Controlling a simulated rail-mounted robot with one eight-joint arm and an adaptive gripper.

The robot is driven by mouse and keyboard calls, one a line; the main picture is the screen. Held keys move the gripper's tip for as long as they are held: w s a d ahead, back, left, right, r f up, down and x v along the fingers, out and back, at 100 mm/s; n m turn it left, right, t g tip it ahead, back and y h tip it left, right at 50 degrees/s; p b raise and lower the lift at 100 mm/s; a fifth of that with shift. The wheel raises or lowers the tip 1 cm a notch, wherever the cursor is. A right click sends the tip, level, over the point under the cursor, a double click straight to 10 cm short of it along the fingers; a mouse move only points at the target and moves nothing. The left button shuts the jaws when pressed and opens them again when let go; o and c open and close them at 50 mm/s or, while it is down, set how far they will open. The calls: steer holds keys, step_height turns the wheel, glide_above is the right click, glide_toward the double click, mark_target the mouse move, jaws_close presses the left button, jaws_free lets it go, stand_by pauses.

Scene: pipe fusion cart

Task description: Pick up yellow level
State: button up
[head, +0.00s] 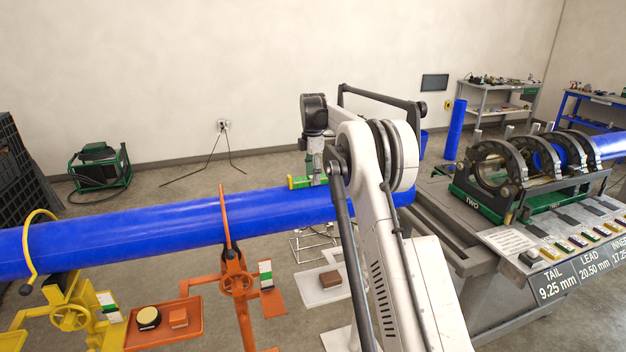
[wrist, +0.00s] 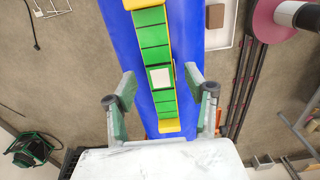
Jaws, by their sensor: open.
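The yellow level (head: 300,183) lies on top of the long blue pipe (head: 130,225), close to where my arm hides the pipe. In the wrist view the level (wrist: 154,38) is a narrow yellow bar with green panels and a pale square near its middle, lying along the pipe (wrist: 118,22). My gripper (wrist: 160,76) is open, with one finger on each side of the level. In the head view my gripper (head: 318,174) is right at the level, partly hidden by my arm. I cannot tell whether the fingers touch the level or the pipe.
An orange stand (head: 237,282) and a yellow stand (head: 72,312) support the pipe. The fusion machine (head: 500,180) stands on the cart at right. A green-framed machine (head: 100,168) sits on the floor at left. A blue upright pipe (head: 455,130) stands behind the cart.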

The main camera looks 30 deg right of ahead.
steer(key=shift+f, duration=0.75)
steer(key=shift+c, duration=0.5)
jaws_close()
steer(key=shift+r, duration=0.1)
